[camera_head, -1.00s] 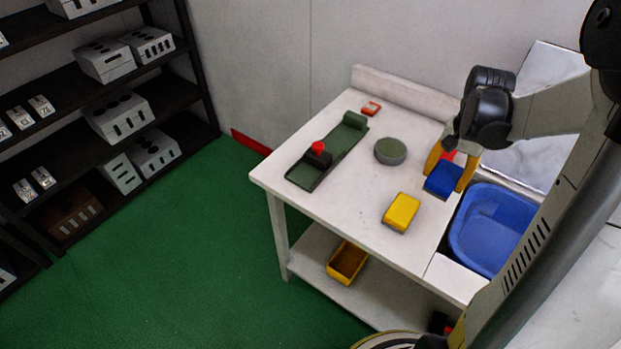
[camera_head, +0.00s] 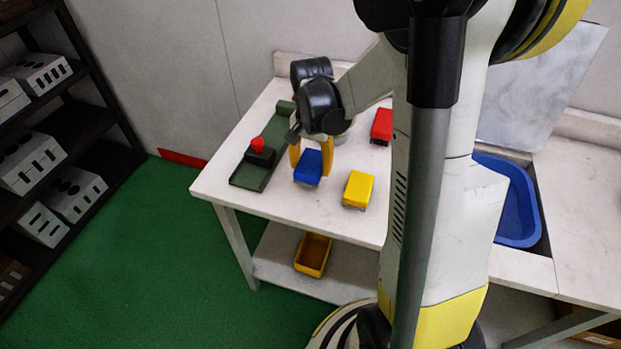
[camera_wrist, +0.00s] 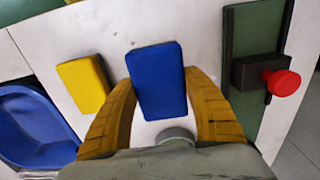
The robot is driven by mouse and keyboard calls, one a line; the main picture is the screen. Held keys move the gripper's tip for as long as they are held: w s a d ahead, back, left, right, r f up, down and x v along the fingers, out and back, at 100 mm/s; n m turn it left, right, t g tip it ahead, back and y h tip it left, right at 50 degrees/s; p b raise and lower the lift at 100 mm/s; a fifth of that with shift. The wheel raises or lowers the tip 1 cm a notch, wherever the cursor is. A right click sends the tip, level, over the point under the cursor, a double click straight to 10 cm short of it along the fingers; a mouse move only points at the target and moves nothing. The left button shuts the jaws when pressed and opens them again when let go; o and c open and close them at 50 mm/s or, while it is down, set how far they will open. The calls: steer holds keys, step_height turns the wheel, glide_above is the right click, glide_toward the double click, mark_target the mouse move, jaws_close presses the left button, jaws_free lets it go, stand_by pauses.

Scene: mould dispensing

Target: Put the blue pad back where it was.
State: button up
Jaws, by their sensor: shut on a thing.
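My gripper (camera_head: 312,162) is shut on the blue pad (camera_head: 308,167), with one yellow-orange finger on each side of it. In the head view it is over the table between the green rail fixture (camera_head: 251,178) and the yellow pad (camera_head: 358,189). In the wrist view the blue pad (camera_wrist: 157,80) sits between the fingers, slightly tilted; the yellow pad (camera_wrist: 82,84) is left of it and the fixture's red knob (camera_wrist: 282,83) right. The red pad (camera_head: 382,126) lies farther back. I cannot tell whether the blue pad touches the table.
A blue basin (camera_head: 514,203) is set into the counter at the right. A yellow bin (camera_head: 312,255) stands on the lower shelf. A dark rack with grey boxes (camera_head: 32,163) stands at the left.

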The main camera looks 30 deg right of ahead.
steer(key=shift+f+b, duration=1)
steer(key=shift+f, duration=1)
steer(key=shift+f, duration=0.2)
steer(key=o, duration=1.2)
steer(key=shift+r, duration=0.1)
